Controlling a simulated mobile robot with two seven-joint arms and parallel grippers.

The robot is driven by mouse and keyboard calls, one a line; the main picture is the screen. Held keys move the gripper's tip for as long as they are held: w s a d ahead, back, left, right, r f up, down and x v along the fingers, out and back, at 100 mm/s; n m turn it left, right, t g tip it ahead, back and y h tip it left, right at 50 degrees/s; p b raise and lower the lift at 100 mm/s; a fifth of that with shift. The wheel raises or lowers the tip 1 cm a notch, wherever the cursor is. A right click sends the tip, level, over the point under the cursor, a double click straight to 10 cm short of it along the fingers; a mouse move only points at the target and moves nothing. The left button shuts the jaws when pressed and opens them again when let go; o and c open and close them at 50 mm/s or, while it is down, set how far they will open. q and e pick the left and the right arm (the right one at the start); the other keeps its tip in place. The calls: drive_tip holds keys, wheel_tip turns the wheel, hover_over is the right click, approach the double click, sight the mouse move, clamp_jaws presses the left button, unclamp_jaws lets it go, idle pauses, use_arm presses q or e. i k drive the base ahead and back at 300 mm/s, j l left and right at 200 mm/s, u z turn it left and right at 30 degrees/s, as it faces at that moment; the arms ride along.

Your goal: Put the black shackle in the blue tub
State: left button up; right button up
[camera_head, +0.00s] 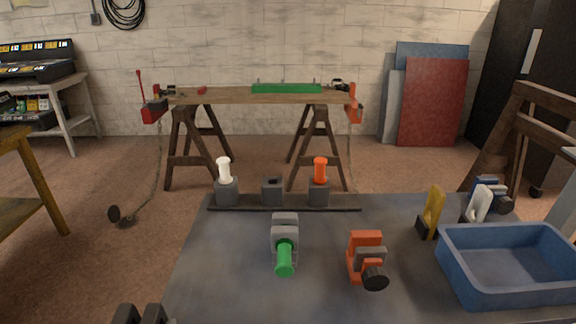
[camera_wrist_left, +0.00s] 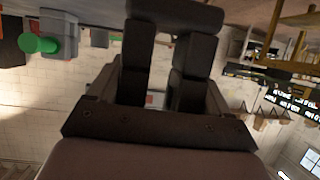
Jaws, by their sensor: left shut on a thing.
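My left gripper (camera_head: 140,314) shows only as dark tips at the bottom left edge of the head view. In the left wrist view the left gripper (camera_wrist_left: 158,65) is shut on a dark piece, apparently the black shackle (camera_wrist_left: 178,14), which spans across the finger ends at the top. Its full shape is hard to tell against the dark fingers. The blue tub (camera_head: 505,262) stands at the right of the grey table; its visible floor is empty. The gripper is far to the left of the tub. My right gripper is out of view.
On the grey table (camera_head: 215,290) lie a grey piece with a green end (camera_head: 285,245) and an orange piece with a black knob (camera_head: 366,257). A yellow piece (camera_head: 432,212) and a white piece (camera_head: 478,204) stand behind the tub. A dark rail (camera_head: 285,209) with grey blocks lines the back edge.

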sight(476, 277)
drive_tip(key=k+l, duration=0.1)
drive_tip(key=l, duration=1.75)
drive_tip(key=k+l, duration=0.15)
drive_tip(key=l, duration=0.8)
drive_tip(key=k+l, duration=0.1)
drive_tip(key=l, duration=0.8)
